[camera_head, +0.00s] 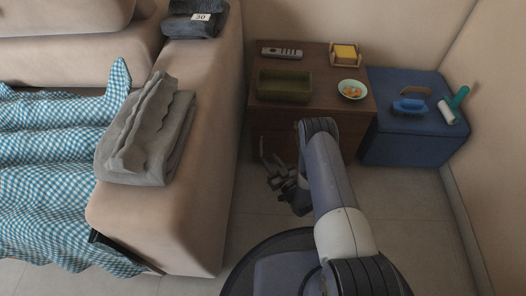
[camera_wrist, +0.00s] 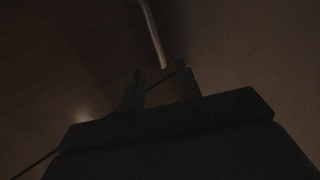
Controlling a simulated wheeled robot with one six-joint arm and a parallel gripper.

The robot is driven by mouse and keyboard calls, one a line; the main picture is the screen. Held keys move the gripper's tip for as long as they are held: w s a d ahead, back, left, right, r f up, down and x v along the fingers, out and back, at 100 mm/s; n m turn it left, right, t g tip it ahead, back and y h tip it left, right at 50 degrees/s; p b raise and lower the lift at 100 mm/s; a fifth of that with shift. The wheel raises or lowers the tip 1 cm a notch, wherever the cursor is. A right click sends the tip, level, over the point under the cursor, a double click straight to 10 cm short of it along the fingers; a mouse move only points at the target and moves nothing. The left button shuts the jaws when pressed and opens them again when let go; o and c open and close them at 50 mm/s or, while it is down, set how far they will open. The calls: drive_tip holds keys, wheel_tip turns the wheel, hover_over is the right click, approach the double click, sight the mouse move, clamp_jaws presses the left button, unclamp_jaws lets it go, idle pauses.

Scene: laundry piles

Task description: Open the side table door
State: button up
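The brown wooden side table (camera_head: 314,117) stands between the sofa arm and a blue cube. Its front is partly hidden by my arm. A thin light vertical handle (camera_head: 261,147) shows on the left of its front; the door looks shut. My gripper (camera_head: 272,171) is low in front of the table, close to the handle. In the dark wrist view, the handle (camera_wrist: 153,35) comes down from the top, and its lower end appears between the tips of my gripper (camera_wrist: 160,70). The two fingers are apart, with nothing clearly held. Whether they touch the handle is too dark to tell.
On the table are a remote (camera_head: 282,52), a dark green tray (camera_head: 284,86), a yellow block in a holder (camera_head: 345,54) and a bowl (camera_head: 352,89). The blue cube (camera_head: 408,141) stands right. The sofa arm (camera_head: 205,150) bounds the left. Floor (camera_head: 410,215) is clear right.

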drive_tip(key=b+x, duration=0.2)
drive_tip(key=x, duration=0.4)
drive_tip(key=shift+w+a, duration=0.2)
drive_tip(key=shift+w, duration=0.15)
clamp_jaws()
